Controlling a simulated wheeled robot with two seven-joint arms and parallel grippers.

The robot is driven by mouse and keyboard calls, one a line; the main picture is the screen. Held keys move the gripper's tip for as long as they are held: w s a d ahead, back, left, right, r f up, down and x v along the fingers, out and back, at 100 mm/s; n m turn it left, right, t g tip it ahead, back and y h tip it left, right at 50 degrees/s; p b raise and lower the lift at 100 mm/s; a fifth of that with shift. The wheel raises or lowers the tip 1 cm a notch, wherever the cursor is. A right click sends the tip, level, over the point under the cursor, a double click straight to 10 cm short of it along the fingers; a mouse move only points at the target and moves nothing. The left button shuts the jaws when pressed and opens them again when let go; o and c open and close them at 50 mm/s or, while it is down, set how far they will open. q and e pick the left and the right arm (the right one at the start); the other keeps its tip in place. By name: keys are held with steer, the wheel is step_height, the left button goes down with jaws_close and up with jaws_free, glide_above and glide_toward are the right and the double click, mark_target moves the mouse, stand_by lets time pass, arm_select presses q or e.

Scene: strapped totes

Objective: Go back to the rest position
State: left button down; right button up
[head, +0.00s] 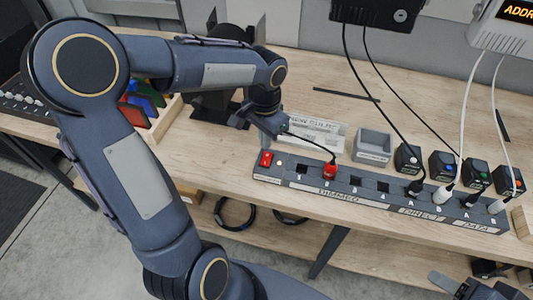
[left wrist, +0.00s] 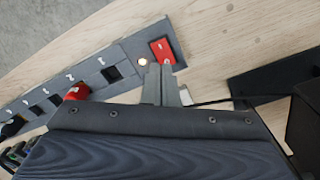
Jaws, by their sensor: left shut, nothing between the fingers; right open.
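My left gripper (head: 277,130) is over the bench, just behind the left end of the grey power strip (head: 350,187). It is shut and holds nothing. In the left wrist view its closed fingers (left wrist: 160,70) appear close to the red rocker switch (left wrist: 162,50); I cannot tell whether they touch. The switch also shows in the head view (head: 265,159), beside a small lit lamp (head: 279,163). My right gripper (head: 480,290) is at the bottom right edge of the head view, open, empty and partly cut off.
A red plug (head: 329,171) with a black cable sits in the strip. More plugs fill its right end. Behind stand a labelled tray (head: 317,131), a grey box (head: 374,146) and several black adapters (head: 442,165). Cables hang from devices above. Coloured panels (head: 140,108) stand left.

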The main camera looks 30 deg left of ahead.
stand_by(0.4)
arm_select(q)
steer(key=s+d+r+n+t+h, duration=0.2)
steer(key=s, duration=0.6)
steer(key=s+d+r+n+t+h, duration=0.1)
steer(key=s+d+r+n+t, duration=0.1)
steer(key=s, duration=0.7)
steer(key=shift+r+n+t+h, duration=0.4)
steer(key=shift+n+t, duration=0.2)
steer(key=shift+t, duration=0.2)
